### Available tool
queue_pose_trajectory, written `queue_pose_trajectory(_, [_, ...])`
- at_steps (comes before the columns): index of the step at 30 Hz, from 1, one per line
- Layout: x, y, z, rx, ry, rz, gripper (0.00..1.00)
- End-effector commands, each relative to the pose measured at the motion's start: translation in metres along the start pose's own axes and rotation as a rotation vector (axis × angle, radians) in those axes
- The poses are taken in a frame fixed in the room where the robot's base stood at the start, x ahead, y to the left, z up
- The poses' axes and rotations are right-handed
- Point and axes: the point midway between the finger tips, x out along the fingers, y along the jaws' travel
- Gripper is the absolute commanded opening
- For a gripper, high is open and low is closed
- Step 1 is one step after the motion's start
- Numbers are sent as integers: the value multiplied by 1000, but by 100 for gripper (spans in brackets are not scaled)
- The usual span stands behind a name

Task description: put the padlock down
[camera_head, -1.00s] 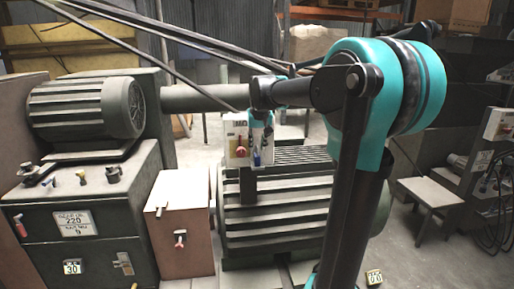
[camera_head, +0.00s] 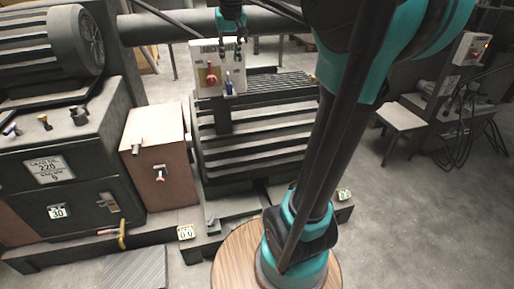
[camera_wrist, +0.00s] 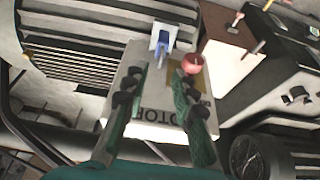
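My gripper (camera_head: 232,50) is at the top of a white panel (camera_head: 203,50) on a post by the big ribbed motor. In the wrist view my gripper (camera_wrist: 161,72) has its two dark green fingers apart, with nothing visible held between them. Beyond the fingertips, a blue piece on a pale mount (camera_wrist: 160,42) and a red knob (camera_wrist: 192,63) show on the panel. The head view also shows the red knob (camera_head: 211,74) and the blue piece (camera_head: 229,86). I cannot tell for sure which thing is the padlock; no padlock shows clearly.
The ribbed motor (camera_head: 255,140) stands behind and below the panel. A round wooden top (camera_head: 233,262) is at the front. Open floor lies right, near a small table (camera_head: 400,115).

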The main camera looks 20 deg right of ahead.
Motion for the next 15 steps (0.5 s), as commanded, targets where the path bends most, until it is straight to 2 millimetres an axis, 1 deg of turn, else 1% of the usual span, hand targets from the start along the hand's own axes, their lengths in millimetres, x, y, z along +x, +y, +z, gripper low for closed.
queue_pose_trajectory(1, [16, 3, 16, 1, -1, 0, 26])
queue_pose_trajectory(2, [27, 5, 26, 1, -2, 0, 26])
queue_pose_trajectory(3, [42, 8, 42, 2, -3, 0, 26])
queue_pose_trajectory(5, [67, 13, 71, 4, -5, 0, 26])
queue_pose_trajectory(6, [83, 16, 92, 4, -7, 0, 26])
queue_pose_trajectory(8, [106, 20, 125, 3, -9, -1, 26])
queue_pose_trajectory(9, [120, 22, 147, 3, -10, -1, 26])
queue_pose_trajectory(11, [140, 26, 183, 5, -12, -1, 26])
queue_pose_trajectory(12, [153, 29, 207, 5, -14, -1, 26])
queue_pose_trajectory(14, [169, 31, 242, 4, -15, -1, 26])
queue_pose_trajectory(15, [178, 33, 264, 4, -17, -1, 26])
